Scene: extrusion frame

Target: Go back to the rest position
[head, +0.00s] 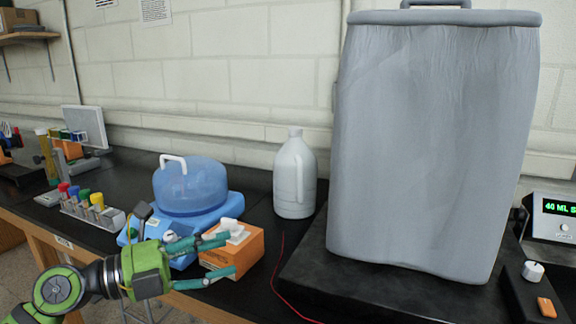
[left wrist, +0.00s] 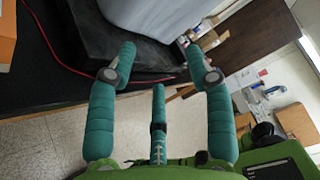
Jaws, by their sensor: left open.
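My left gripper (head: 231,254) is green with teal fingers and comes in from the lower left in the head view. Its fingers are spread and overlap the orange tissue box (head: 248,257) in that view; I cannot tell whether they touch it. In the left wrist view, the three fingers of the gripper (left wrist: 160,62) are apart with nothing between them. They point toward the bench edge and a black slab, with pale floor below. My right gripper is not clearly seen in either view.
On the black bench stand a blue-domed device (head: 190,188), a white jug (head: 295,175), a rack of coloured-cap tubes (head: 92,208) and a large grey covered container (head: 430,150) on a black slab (head: 320,275). A red wire (head: 275,275) lies near the slab. Floor (left wrist: 60,145) is open in front.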

